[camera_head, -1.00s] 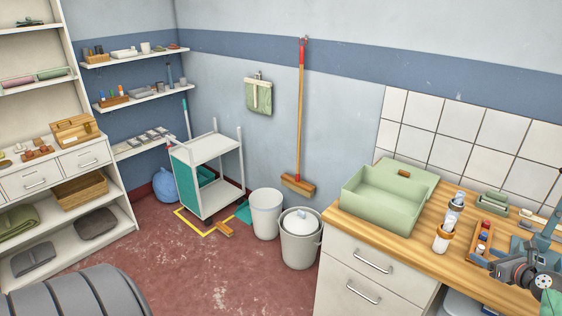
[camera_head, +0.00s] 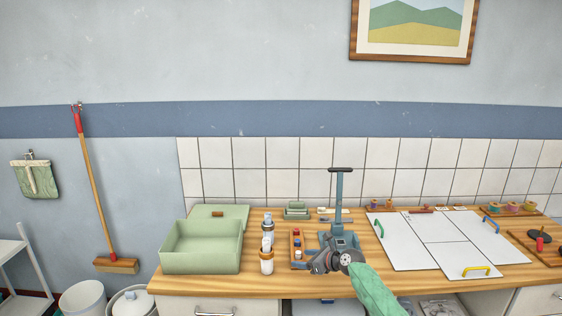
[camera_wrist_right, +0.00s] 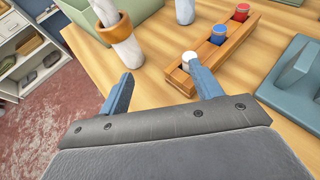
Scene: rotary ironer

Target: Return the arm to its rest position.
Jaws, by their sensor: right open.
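My right gripper (camera_head: 318,266) is over the front part of the wooden counter, its green-sleeved arm coming in from the lower right. In the right wrist view the two blue fingers (camera_wrist_right: 162,76) stand wide apart with nothing between them. The right finger overlaps the near end of a wooden rack (camera_wrist_right: 226,46) holding red, blue and white pieces; I cannot tell whether they touch. A white bottle with an orange-brown band (camera_wrist_right: 122,38) stands beyond the left finger. My left gripper is not in view.
A blue-grey stand with a tall T-handle (camera_head: 339,195) is close behind the right gripper. A green box (camera_head: 200,262) is at the counter's left. White panels with coloured handles (camera_head: 450,232) lie to the right. Bare wood shows between the bottles and the gripper in the wrist view.

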